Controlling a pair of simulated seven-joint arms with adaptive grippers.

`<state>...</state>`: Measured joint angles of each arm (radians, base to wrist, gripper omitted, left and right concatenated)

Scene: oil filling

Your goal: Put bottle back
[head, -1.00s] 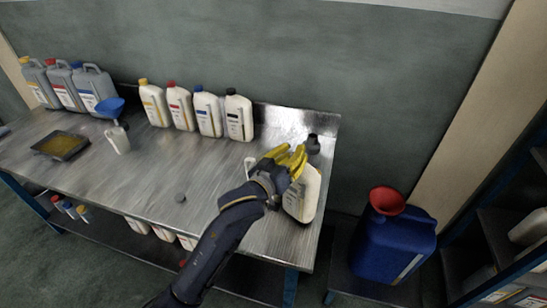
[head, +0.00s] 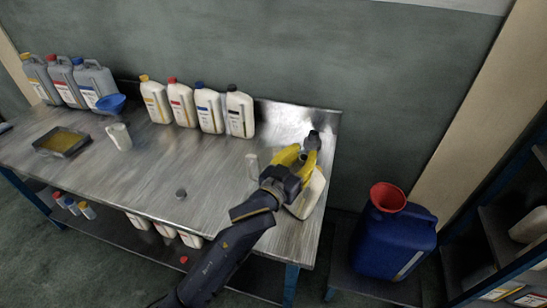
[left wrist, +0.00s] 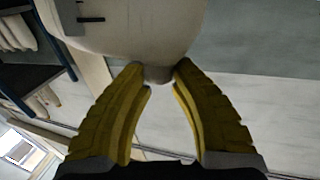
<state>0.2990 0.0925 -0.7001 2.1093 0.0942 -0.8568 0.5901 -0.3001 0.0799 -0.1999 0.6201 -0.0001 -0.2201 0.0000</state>
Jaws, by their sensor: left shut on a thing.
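A white bottle (head: 308,197) is at the right end of the metal workbench (head: 215,170), partly hidden by my left gripper (head: 290,154). The gripper's yellow fingers are shut on the bottle. In the left wrist view, the fingertips (left wrist: 158,72) close around the narrow neck, with the pale bottle body (left wrist: 135,30) beyond them. The bottle looks tilted; I cannot tell whether it touches the bench. A row of similar bottles stands at the back, with yellow (head: 155,100), red (head: 182,103), blue (head: 209,108) and black (head: 239,112) caps. My right gripper is not in view.
A small white container (head: 252,166) and a dark cap-like piece (head: 181,194) stand on the bench. A dark fitting (head: 313,141) is by the gripper. A blue canister (head: 395,245) holds a red funnel (head: 388,197).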

